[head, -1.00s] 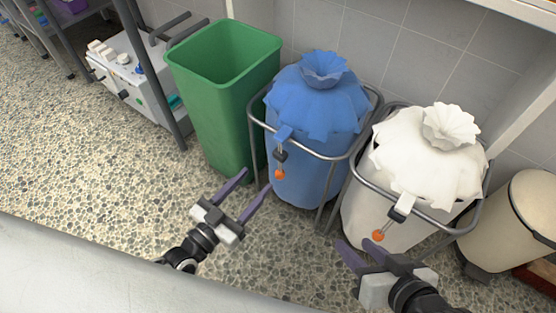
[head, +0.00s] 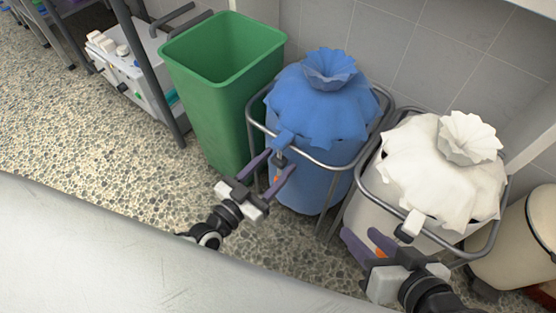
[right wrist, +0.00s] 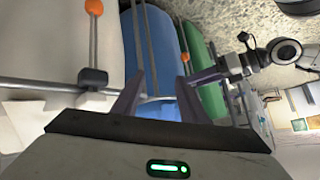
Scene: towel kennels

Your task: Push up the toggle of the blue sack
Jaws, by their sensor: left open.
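The blue sack (head: 318,105) hangs in a metal frame, its gathered top upright. Its dark toggle (head: 279,157) sits on a cord below a blue tab at the front rail. An orange ball (head: 277,180) at the cord's end is partly hidden by my left gripper. My left gripper (head: 281,162) is open, with its purple fingers on either side of the toggle; I cannot tell whether they touch it. My right gripper (head: 362,236) is open and empty in front of the white sack (head: 432,165). In the right wrist view its fingers (right wrist: 157,88) stand apart.
A green bin (head: 215,95) stands left of the blue sack, and a cream bin (head: 520,240) at the far right. The white sack's toggle (right wrist: 93,77) is close to my right gripper. A pale surface edge (head: 120,250) runs along the front.

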